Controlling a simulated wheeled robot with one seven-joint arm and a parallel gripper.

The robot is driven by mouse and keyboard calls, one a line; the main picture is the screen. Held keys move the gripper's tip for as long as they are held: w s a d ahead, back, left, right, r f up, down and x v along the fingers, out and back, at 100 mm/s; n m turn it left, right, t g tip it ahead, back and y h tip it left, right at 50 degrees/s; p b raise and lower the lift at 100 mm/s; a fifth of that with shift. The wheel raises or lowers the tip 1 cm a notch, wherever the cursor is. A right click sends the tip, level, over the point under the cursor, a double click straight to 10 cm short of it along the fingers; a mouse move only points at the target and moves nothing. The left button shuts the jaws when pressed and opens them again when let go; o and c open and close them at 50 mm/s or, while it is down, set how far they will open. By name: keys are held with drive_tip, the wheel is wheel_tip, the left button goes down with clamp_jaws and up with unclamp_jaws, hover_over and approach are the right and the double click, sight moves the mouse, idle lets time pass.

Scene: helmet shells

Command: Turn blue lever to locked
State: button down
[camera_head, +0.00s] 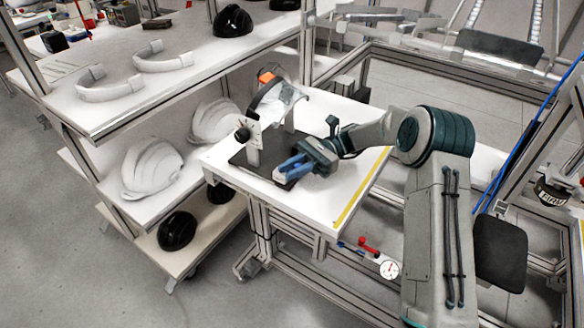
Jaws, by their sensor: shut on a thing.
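My gripper (290,168) is low over the dark plate (246,161) on the white workbench, pointing left and toward the front. It is shut on the blue lever (293,163), close above the plate. Blue parts show at the jaws, and I cannot tell clearly where finger ends and lever begins. The lever's pivot and any lock marking are hidden or too small to read. A pale upright post with a black knob (242,134) stands on the plate left of my gripper. A clear visor-like shell (277,101) stands behind it.
The white workbench (322,209) has a yellow strip (362,188) on its right side. A shelf rack (115,115) with white and black helmet shells stands close on the left. A red valve handle (369,241) and a gauge (389,269) are below the bench's front edge.

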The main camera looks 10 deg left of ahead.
drive_tip(key=c, duration=1.3)
unclamp_jaws()
drive_tip(key=v, duration=1.4)
drive_tip(key=shift+p, duration=0.4)
drive_tip(key=shift+a, duration=0.1)
